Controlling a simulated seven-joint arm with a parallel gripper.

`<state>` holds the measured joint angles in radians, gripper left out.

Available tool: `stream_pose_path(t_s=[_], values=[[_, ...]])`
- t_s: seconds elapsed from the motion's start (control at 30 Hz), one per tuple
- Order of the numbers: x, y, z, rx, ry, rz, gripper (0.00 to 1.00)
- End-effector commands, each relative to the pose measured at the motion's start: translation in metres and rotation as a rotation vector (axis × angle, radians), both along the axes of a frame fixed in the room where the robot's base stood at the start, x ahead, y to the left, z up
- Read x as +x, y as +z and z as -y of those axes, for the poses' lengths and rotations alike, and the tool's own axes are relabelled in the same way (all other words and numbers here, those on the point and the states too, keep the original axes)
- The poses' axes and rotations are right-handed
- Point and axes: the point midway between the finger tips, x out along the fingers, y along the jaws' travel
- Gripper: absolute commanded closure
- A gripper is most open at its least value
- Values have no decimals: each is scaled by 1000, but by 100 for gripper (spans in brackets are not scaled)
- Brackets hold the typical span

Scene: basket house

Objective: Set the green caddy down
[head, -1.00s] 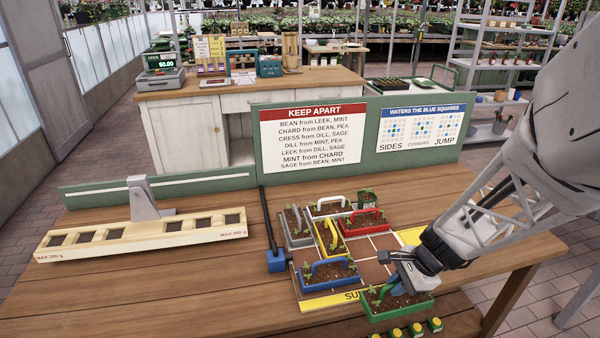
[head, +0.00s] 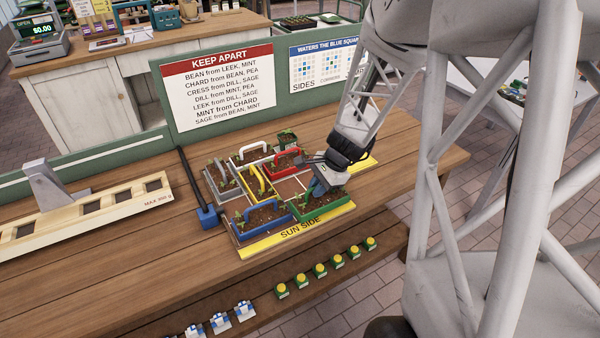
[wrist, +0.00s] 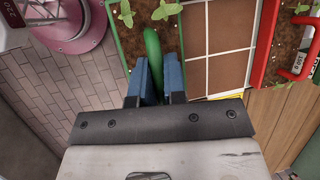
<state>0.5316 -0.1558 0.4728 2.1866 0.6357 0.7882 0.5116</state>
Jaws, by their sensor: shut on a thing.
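The green caddy (head: 340,203) is a green-rimmed planter of dark soil with small seedlings. In the head view it is at the front right corner of the planting board, right of the blue caddy (head: 262,216) and just behind the yellow "SUN SIDE" strip (head: 300,231). My gripper (wrist: 153,75) is shut on its green handle (wrist: 152,48), between blue finger pads. The gripper hides part of the caddy in the head view. I cannot tell whether its bottom touches the board.
The yellow caddy (head: 250,184), grey caddy (head: 219,182), white caddy (head: 250,155) and red caddy (head: 286,163) stand close behind. Bare brown squares (wrist: 222,50) lie beside the green caddy. Several yellow-topped items (head: 320,270) line the lower front ledge.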

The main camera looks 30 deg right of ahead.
Motion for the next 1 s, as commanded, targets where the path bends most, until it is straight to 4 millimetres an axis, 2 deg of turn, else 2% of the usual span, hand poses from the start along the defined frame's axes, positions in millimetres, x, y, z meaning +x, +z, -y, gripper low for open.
stream_pose_path(t_s=[0.2, 0.4, 0.87, 1.0], values=[[30, -3, 11, 0, 2, 1, 100], [48, -4, 19, 0, 1, 0, 100], [53, -5, 21, 0, 1, 0, 100], [53, -12, 21, 1, 1, -1, 100]])
